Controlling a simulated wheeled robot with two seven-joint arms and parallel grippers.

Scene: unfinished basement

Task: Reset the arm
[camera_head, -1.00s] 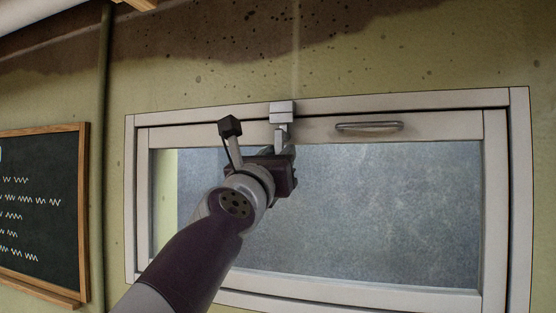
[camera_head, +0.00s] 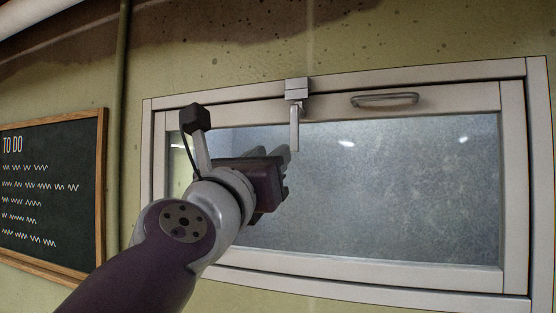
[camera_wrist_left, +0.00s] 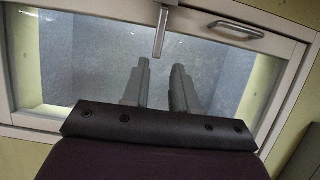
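My left gripper (camera_head: 270,156) is in front of the window pane, below and left of the window latch (camera_head: 294,127). In the head view its fingers are partly hidden behind its dark palm. In the left wrist view its two grey fingers (camera_wrist_left: 160,75) stand apart with nothing between them. The latch is a grey block on the top of the frame with its lever hanging straight down; it also shows in the left wrist view (camera_wrist_left: 160,32). The fingers are clear of the lever. My right gripper is in neither view.
The closed window (camera_head: 390,190) has a white frame and a metal pull handle (camera_head: 385,99) on its top rail. A chalkboard (camera_head: 45,190) hangs on the wall at left. A vertical pipe (camera_head: 121,100) runs between chalkboard and window.

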